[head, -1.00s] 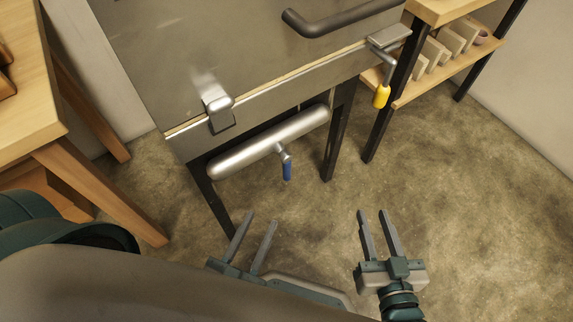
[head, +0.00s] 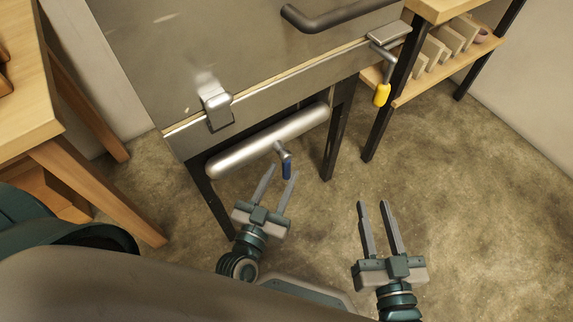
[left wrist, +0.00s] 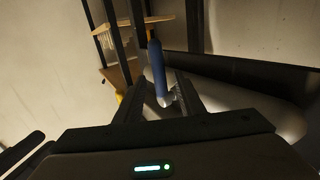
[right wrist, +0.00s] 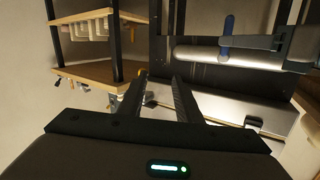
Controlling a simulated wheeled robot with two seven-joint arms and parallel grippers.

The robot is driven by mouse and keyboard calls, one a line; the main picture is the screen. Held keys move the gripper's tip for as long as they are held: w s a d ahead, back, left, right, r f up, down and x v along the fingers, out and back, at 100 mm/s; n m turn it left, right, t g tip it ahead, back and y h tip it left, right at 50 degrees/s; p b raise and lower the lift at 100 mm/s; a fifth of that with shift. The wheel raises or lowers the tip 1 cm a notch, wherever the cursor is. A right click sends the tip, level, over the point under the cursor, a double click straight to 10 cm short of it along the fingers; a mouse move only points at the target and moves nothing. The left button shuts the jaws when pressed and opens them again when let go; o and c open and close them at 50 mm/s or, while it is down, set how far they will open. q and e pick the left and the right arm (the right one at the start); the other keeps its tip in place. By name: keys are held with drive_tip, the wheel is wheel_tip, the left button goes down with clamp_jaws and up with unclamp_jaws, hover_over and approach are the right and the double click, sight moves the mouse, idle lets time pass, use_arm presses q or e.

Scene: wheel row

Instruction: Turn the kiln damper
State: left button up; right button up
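A blue-gripped lever (head: 287,170) hangs from a silver cylinder (head: 270,140) under the grey kiln (head: 250,50). A yellow-gripped lever (head: 382,94) hangs at the kiln's right front corner. I cannot tell from the pictures which one is the damper. My left gripper (head: 281,171) is open, its fingertips on either side of the blue grip in the head view. In the left wrist view the blue lever (left wrist: 157,68) stands between the open fingers; contact cannot be told. My right gripper (head: 375,203) is open and empty over the floor, right of the blue lever.
A wooden table (head: 30,110) stands at the left. A shelf (head: 440,75) with several upright slabs stands at the right behind the yellow lever. Dark kiln legs (head: 337,135) flank the cylinder. The floor (head: 470,200) at the right is clear.

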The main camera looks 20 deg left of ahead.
sight(285, 170)
use_arm(q)
drive_tip(key=shift+w+d, duration=0.15)
drive_tip(key=shift+w, duration=1.7)
clamp_jaws()
